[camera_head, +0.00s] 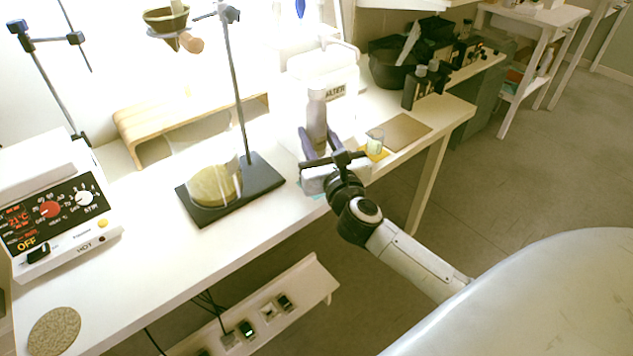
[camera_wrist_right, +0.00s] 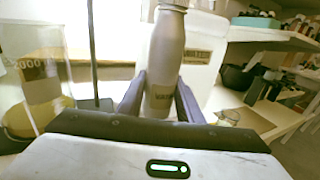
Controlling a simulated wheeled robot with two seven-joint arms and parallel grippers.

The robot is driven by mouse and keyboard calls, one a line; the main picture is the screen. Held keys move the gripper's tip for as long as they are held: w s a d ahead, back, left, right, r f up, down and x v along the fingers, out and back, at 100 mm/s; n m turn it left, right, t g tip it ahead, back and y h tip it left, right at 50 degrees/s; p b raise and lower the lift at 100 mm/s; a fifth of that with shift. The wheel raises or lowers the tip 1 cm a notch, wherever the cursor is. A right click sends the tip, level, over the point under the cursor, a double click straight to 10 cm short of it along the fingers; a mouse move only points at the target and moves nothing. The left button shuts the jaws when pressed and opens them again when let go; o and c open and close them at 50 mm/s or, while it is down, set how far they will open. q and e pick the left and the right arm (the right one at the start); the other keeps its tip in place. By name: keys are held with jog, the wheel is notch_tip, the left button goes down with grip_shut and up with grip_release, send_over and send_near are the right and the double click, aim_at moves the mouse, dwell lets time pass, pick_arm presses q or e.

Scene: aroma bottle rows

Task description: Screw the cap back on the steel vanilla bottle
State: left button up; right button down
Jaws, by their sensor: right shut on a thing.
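The steel bottle (camera_head: 317,120) stands upright at the front of the white bench. My right gripper (camera_head: 320,147) has its two fingers around the bottle's lower body, one on each side. In the right wrist view, the bottle (camera_wrist_right: 167,55) rises between the fingers of the gripper (camera_wrist_right: 160,100), with a small dark label low on it. Its top is cut off by the frame edge there, and I cannot make out a separate cap. My left gripper is not in view.
A stand base (camera_head: 263,178) with a large glass beaker (camera_head: 212,184) is left of the bottle. A small glass (camera_head: 375,141) and a brown board (camera_head: 407,132) are to the right. A white filter box (camera_head: 345,75) stands behind.

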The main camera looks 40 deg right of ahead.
aim_at(319, 155)
notch_tip(319, 155, down, 4)
jog(key=shift+r+b, duration=0.15)
jog(key=shift+b, duration=0.55)
jog(key=shift+f, duration=0.35)
notch_tip(319, 155, down, 4)
jog(key=shift+f+b, duration=0.1)
jog(key=shift+b, duration=1.15)
jog(key=shift+f, duration=0.35)
